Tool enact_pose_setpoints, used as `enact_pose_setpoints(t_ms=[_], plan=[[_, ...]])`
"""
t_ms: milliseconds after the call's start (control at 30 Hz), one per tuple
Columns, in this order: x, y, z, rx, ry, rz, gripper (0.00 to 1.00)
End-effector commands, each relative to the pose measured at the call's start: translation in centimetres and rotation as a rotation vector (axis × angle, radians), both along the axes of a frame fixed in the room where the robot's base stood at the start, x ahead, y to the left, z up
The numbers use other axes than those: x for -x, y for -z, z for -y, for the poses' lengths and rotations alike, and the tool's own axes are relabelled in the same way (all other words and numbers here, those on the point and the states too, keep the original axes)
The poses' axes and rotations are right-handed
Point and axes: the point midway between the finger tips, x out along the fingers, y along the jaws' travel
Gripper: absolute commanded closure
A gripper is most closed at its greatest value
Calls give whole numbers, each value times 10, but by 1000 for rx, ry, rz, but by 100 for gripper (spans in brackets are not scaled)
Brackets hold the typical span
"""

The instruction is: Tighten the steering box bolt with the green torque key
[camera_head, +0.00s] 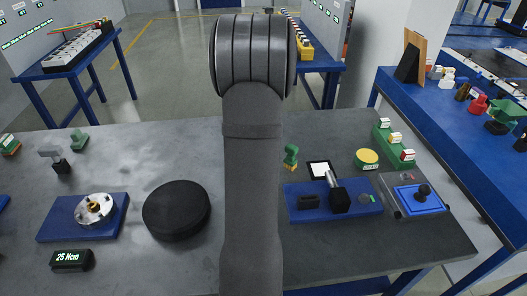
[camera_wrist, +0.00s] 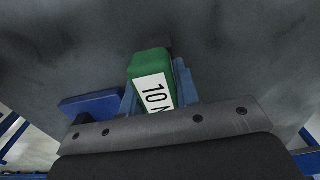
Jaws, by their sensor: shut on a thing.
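In the wrist view my gripper (camera_wrist: 157,88) is shut on a green torque key (camera_wrist: 148,66), whose white label reads "10 N" before it is cut off. The key's far end is dark and hard to make out against the grey surface. In the head view my arm hides my gripper and the held key. A blue plate (camera_head: 48,229) at the left bears a metal disc (camera_head: 88,214) with a brass-coloured centre (camera_head: 95,206). Another blue plate (camera_head: 312,214) at the right bears black blocks (camera_head: 340,203) and a metal lever. I cannot tell which part is the steering box bolt.
A black round pad (camera_head: 177,210) lies beside the left plate, and a display (camera_head: 72,261) reads "25 Ncm". A green piece (camera_head: 291,157), a yellow-topped button (camera_head: 367,157) and a green rack (camera_head: 392,142) stand at the right.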

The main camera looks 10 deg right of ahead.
Motion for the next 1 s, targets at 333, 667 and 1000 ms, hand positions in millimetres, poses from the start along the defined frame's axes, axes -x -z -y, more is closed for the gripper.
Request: enact_pose_setpoints(t_ms=[333, 667, 1000], plan=[[-1, -33, 0, 1, 0, 5, 100], [35, -75, 45, 2, 5, 4, 100], [69, -106, 85, 2, 2, 2, 100]])
